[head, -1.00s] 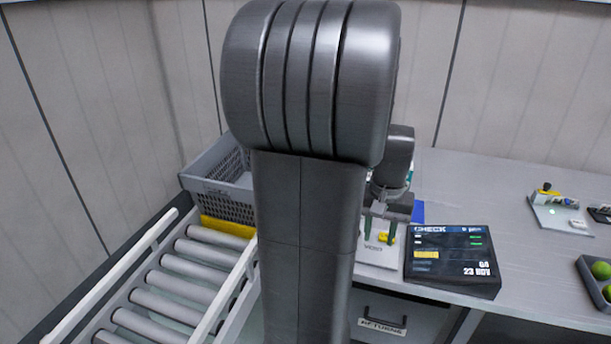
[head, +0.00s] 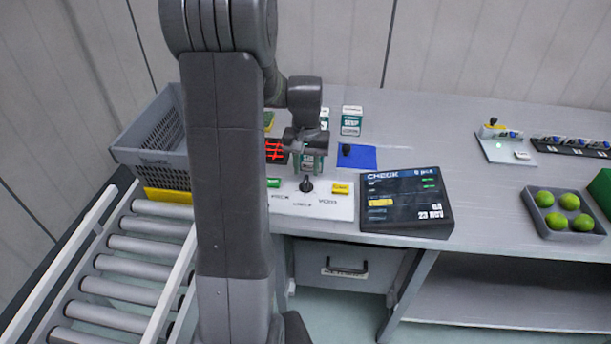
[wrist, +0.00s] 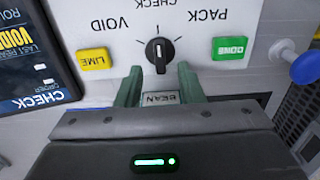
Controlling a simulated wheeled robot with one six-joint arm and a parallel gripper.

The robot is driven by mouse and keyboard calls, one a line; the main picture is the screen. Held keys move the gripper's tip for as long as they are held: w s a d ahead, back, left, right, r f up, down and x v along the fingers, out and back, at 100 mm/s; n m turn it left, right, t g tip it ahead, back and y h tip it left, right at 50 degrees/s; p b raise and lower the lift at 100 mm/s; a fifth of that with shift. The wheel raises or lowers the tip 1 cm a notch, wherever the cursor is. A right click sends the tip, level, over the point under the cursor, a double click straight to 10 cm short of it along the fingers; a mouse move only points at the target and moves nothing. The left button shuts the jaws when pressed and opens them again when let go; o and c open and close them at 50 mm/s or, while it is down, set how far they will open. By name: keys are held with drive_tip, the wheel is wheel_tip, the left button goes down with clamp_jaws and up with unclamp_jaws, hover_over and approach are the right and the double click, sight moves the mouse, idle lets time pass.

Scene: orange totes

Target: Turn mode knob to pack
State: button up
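The mode knob (head: 306,185) is black with a pale pointer line and sits on a white panel (head: 325,207). In the wrist view the knob (wrist: 159,52) appears upside down, with its pointer along the CHECK direction, between the VOID and PACK labels. The screen (head: 407,200) beside the panel reads CHECK. My gripper (wrist: 160,75) is open, with its two green fingers apart. The fingertips are just short of the knob, one to either side of its line, and nothing shows held. In the head view my gripper (head: 310,165) is just behind the knob.
A green DONE button (wrist: 231,47) and a yellow LIME button (wrist: 94,59) flank the knob. A BEAN label (wrist: 160,97) lies between my fingers. A blue pad (head: 357,157) is behind the panel. A grey basket (head: 150,150) and roller conveyor (head: 130,245) are at left.

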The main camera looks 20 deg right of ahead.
sight(306, 179)
drive_tip(key=shift+f, duration=2)
clamp_jaws()
drive_tip(key=m, duration=0.6)
drive_tip(key=shift+b, duration=0.4)
drive_tip(key=m, duration=0.6)
drive_tip(key=shift+r, duration=0.1)
